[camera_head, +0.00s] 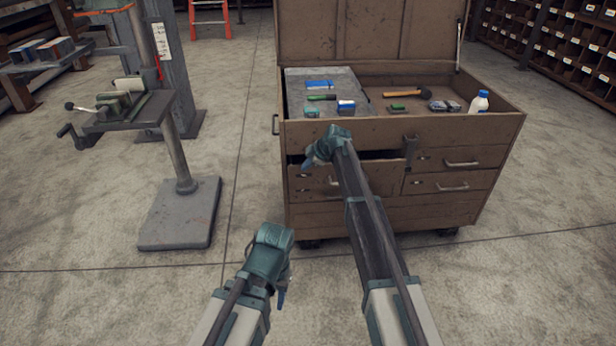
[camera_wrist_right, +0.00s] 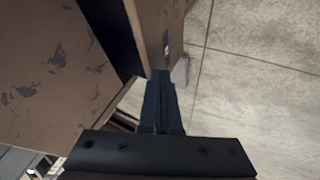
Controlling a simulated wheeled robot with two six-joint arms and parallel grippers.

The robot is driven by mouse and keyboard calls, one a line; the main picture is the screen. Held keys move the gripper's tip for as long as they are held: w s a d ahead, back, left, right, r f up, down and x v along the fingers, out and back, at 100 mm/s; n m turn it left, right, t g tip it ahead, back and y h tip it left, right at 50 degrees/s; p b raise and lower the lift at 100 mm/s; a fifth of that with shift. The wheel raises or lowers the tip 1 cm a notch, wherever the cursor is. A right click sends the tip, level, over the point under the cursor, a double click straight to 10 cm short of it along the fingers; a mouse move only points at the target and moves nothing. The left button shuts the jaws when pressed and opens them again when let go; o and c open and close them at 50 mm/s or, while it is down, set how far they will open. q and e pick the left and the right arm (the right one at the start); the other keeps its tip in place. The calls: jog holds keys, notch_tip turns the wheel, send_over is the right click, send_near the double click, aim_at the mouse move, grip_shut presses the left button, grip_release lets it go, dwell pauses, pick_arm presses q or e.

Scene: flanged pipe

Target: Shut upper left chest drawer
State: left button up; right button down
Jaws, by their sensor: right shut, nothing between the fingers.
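The brown tool chest (camera_head: 455,131) stands ahead with its lid raised. Its upper left drawer (camera_head: 345,181) is pulled out, with a dark gap between its front and the chest body. My right gripper (camera_head: 309,163) is at the left end of this drawer, and the arm hides part of the drawer front. In the right wrist view the shut, empty fingers (camera_wrist_right: 161,82) are close to the edge of a brown panel (camera_wrist_right: 158,35); I cannot tell if they touch. My left gripper (camera_head: 281,297) is low, well short of the chest, its jaws unclear.
The chest's top tray holds a hammer (camera_head: 405,93), a white bottle (camera_head: 479,102) and small items. A grey pedestal stand (camera_head: 180,215) with a vise is at left. An orange ladder (camera_head: 210,22) stands behind. Bare concrete floor lies between stand and chest.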

jog(key=shift+w, duration=1.4)
jog(key=shift+s+a, duration=0.1)
jog(key=shift+s, duration=0.05)
